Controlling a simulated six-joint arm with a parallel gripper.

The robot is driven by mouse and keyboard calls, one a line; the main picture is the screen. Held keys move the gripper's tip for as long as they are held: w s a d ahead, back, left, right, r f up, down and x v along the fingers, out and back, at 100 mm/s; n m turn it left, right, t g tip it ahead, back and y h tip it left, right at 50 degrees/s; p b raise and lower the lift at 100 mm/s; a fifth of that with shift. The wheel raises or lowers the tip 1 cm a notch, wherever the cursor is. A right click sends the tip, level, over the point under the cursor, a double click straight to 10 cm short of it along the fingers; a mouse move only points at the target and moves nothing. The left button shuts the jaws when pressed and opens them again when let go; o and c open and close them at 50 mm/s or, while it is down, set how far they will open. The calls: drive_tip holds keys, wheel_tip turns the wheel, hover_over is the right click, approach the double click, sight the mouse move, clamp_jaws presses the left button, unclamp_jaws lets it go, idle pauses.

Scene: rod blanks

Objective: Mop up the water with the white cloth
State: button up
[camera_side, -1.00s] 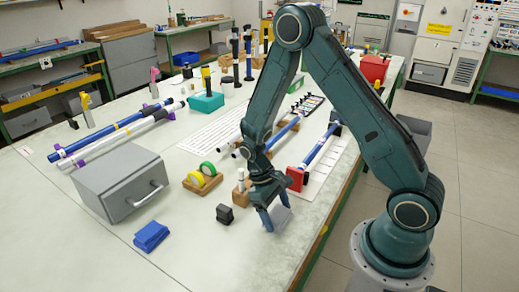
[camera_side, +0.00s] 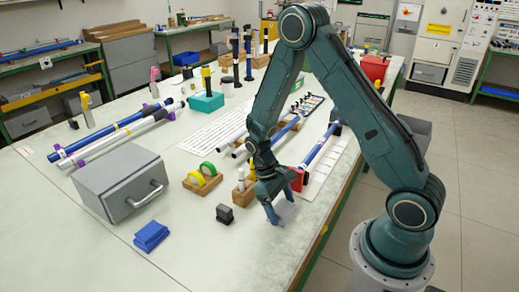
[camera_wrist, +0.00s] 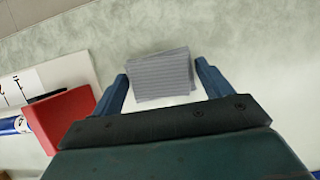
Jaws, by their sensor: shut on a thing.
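The white cloth (camera_wrist: 160,76) is a folded, ribbed pad that looks light grey in the wrist view. It sits between the two blue fingers of my gripper (camera_wrist: 160,82). In the side view my gripper (camera_side: 276,213) points down near the right edge of the bench, shut on the cloth (camera_side: 285,210). The cloth is low, at or just above the bench top; I cannot tell if it touches. I cannot make out any water on the pale, mottled surface in either view.
A red block (camera_side: 296,178) with a blue rod stands close behind my gripper. A small black block (camera_side: 224,214), tape rolls (camera_side: 203,175) and a grey drawer box (camera_side: 100,192) are left. A folded blue cloth (camera_side: 151,236) lies front left.

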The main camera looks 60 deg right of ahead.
sight(286, 200)
drive_tip(key=shift+a, duration=2)
drive_tip(key=shift+d, duration=3.6)
drive_tip(key=shift+a, duration=3.35)
drive_tip(key=shift+a+r, duration=0.15)
drive_tip(key=shift+a, duration=0.05)
drive_tip(key=shift+r, duration=3.85)
